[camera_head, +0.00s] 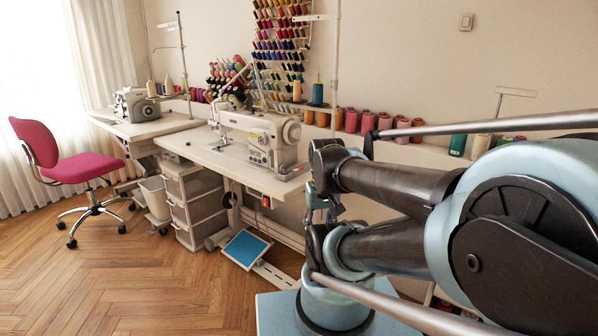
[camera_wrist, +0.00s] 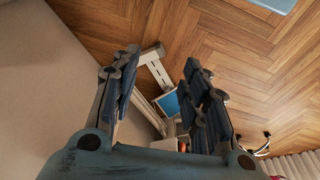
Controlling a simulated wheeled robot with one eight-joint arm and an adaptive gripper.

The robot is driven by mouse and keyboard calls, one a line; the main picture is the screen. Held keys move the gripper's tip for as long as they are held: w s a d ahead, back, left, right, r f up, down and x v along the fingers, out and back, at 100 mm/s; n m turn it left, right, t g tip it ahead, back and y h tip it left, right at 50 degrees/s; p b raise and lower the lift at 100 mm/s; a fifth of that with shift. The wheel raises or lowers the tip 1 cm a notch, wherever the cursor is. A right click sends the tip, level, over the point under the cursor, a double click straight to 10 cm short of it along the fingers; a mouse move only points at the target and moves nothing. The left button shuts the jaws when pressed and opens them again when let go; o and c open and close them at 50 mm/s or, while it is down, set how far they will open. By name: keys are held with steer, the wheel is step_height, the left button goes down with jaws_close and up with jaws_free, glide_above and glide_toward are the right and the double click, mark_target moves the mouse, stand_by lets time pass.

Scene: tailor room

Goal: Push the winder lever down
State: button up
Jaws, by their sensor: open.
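The white sewing machine (camera_head: 260,140) stands on its table in the middle of the head view, with a round handwheel at its right end. The winder lever is too small to make out, or hidden. My gripper is open and empty in the wrist view (camera_wrist: 155,72), its two dark fingers spread apart. In the head view my arm stands to the right of the machine and partly hides the right end of the table. The sewing machine does not show in the wrist view, so I see no contact there.
The sewing table (camera_head: 215,160) has a blue foot pedal (camera_head: 246,248) below it. White drawers (camera_head: 193,200) stand under its left end. A pink chair (camera_head: 80,168) and a second machine (camera_head: 136,104) are farther left. Thread cones line the wall. The wooden floor (camera_head: 130,280) is clear in front.

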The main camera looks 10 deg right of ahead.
steer(key=shift+c, duration=1)
steer(key=shift+s+r, duration=0.3)
steer(key=shift+s, duration=0.05)
steer(key=c, duration=0.5)
steer(key=shift+r, duration=0.3)
jaws_close()
step_height(320, 180, up, 14)
steer(key=m+g, duration=0.1)
steer(key=m, duration=0.1)
glide_above(298, 170)
steer(key=s+d, duration=0.1)
steer(key=s, duration=0.1)
steer(key=shift+w+f, duration=0.1)
steer(key=shift+f, duration=0.1)
steer(key=shift+w+f, duration=0.15)
steer(key=shift+f, duration=1.55)
steer(key=shift+w+f, duration=0.15)
steer(key=shift+f, duration=1.5)
